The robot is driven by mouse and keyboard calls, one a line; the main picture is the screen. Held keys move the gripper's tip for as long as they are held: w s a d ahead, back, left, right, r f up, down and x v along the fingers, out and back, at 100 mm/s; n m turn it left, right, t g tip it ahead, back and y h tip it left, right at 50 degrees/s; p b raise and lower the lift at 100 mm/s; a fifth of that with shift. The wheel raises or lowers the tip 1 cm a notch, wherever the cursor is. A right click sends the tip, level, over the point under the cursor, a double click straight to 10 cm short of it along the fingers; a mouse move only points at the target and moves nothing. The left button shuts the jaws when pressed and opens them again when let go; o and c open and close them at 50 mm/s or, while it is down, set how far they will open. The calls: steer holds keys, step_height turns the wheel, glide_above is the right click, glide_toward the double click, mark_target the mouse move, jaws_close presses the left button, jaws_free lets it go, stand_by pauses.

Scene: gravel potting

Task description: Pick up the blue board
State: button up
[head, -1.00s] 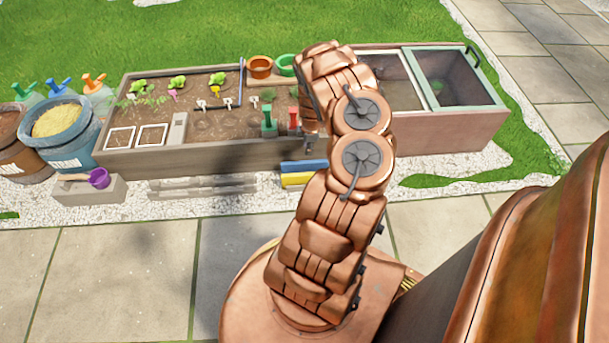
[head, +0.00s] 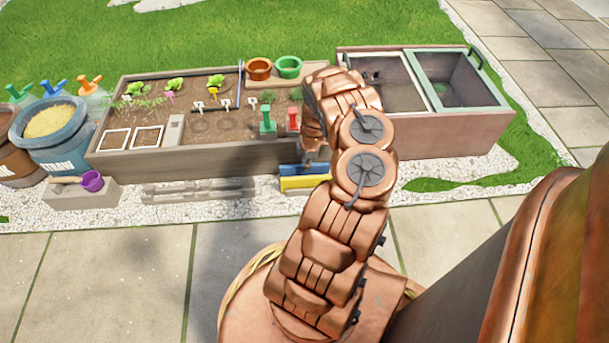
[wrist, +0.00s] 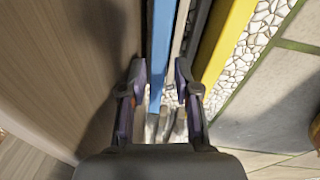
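The blue board (head: 290,169) lies on the gravel along the front wall of the planter in the head view. Its right part is hidden behind my arm. In the wrist view the blue board (wrist: 161,45) runs from the top edge down between my fingers. My gripper (wrist: 160,72) is open, with one dark finger on each side of the blue board's line. I cannot tell whether the fingers touch it or are still above it. In the head view my gripper (head: 314,160) is mostly hidden by my arm, just over the boards.
A yellow board (wrist: 224,42) lies beside the blue one, with a narrow grey strip (wrist: 186,40) between them. The planter wall (wrist: 60,60) stands close on the left. Grey boards (head: 200,190) lie further left on the gravel. Paving in front is clear.

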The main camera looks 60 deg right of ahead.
mark_target(305, 172)
steer(key=f, duration=0.1)
steer(key=f+b, duration=0.2)
steer(key=shift+w+f, duration=0.2)
steer(key=shift+w, duration=0.05)
steer(key=shift+r, duration=0.1)
steer(key=shift+c, duration=0.2)
jaws_close()
